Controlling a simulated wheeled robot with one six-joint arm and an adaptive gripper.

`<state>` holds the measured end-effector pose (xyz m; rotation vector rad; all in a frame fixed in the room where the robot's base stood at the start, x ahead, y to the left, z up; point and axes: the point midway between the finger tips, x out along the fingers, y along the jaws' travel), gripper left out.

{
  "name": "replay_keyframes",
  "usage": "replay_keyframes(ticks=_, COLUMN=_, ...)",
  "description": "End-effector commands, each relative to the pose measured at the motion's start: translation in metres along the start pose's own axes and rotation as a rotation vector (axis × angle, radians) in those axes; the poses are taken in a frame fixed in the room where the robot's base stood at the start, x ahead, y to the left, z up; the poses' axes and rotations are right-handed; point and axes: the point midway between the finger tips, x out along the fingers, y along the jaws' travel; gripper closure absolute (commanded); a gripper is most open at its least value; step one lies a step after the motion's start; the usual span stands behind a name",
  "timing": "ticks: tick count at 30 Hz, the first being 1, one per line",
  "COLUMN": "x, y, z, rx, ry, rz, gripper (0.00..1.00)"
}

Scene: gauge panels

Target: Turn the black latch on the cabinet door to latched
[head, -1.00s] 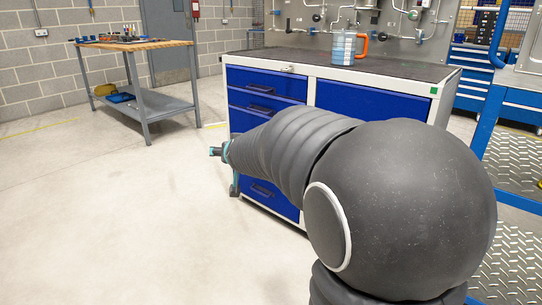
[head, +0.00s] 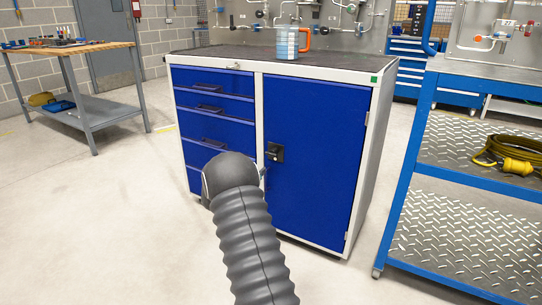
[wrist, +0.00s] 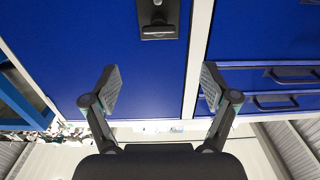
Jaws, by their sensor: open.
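The black latch (head: 274,152) sits on the upper left edge of the blue cabinet door (head: 318,150). It also shows at the top of the wrist view (wrist: 158,18), partly cut off by the frame edge; I cannot tell its exact turn. The door looks shut. My gripper (wrist: 162,88) is open and empty, its two dark fingers spread wide before the cabinet front. The latch lies beyond the fingertips in the wrist view, apart from them. In the head view my arm hides most of the gripper.
Blue drawers (head: 213,105) fill the cabinet's left half. A mug with an orange handle (head: 288,43) stands on the cabinet top. A blue-framed cart (head: 398,205) with a yellow cable (head: 510,158) stands to the right. A workbench (head: 75,60) is at the left. The floor left of the cabinet is clear.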

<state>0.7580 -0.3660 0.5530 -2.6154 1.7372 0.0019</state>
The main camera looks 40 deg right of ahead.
Motion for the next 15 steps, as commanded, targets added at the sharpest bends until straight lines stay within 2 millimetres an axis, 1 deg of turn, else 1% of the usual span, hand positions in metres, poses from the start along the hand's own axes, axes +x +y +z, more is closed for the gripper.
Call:
replay_keyframes(ticks=5, x=0.015, y=0.002, z=0.002, rx=0.0, ry=0.003, rz=0.01, gripper=0.15)
replay_keyframes(ticks=15, x=0.077, y=0.003, z=0.001, rx=0.0, ry=0.003, rz=0.009, gripper=0.15)
